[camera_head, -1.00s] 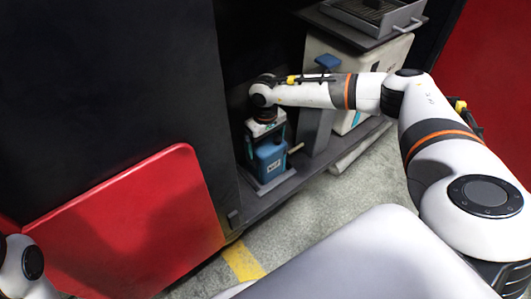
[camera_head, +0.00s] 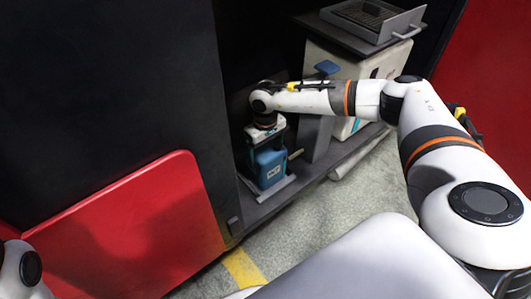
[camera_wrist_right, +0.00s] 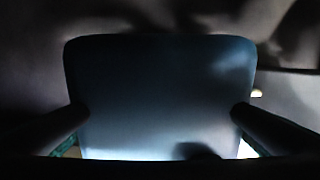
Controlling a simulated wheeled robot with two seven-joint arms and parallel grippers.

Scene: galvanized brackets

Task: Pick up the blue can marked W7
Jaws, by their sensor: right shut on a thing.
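The blue can (camera_head: 270,169) with a white label stands upright on a grey plate on the low shelf in the head view. My right gripper (camera_head: 267,145) reaches down on it from above, its fingers on either side of the can. In the right wrist view the can's dark blue top (camera_wrist_right: 160,95) fills the middle, with a finger against its left and right sides. The right gripper is shut on the can. The label is too small to read surely now. My left gripper is out of view; only part of my left arm shows at the lower left.
A cream box (camera_head: 345,65) stands on the shelf (camera_head: 300,190) right of the can, with a grey tray (camera_head: 375,18) above. A dark panel (camera_head: 110,90) and a red panel (camera_head: 130,230) stand at left. The grey floor is open in front.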

